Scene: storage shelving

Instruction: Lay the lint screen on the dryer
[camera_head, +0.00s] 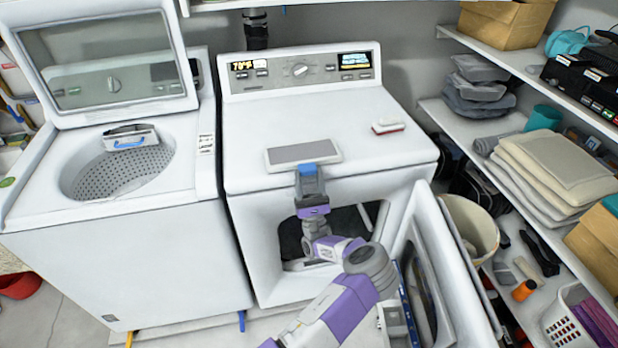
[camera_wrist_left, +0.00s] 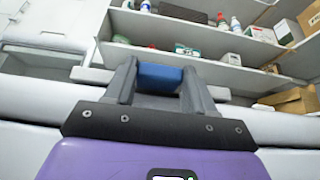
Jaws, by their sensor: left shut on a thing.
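The lint screen (camera_head: 303,153) is a flat grey panel in a white frame with a blue grip. It is level, over the front part of the white top of the dryer (camera_head: 270,120); I cannot tell whether it touches the top. My left gripper (camera_head: 308,171) is shut on the screen's blue grip, at the dryer's front edge. In the left wrist view the blue grip (camera_wrist_left: 160,76) sits between both fingers (camera_wrist_left: 158,88), with the pale frame seen edge-on beyond. My right gripper is out of view.
A red and white brush-like item (camera_head: 388,127) lies on the dryer top, right of the screen. The dryer door (camera_head: 440,265) hangs open at the right. The washer (camera_head: 130,250) stands at left with its lid up. Shelves (camera_head: 560,70) line the right wall.

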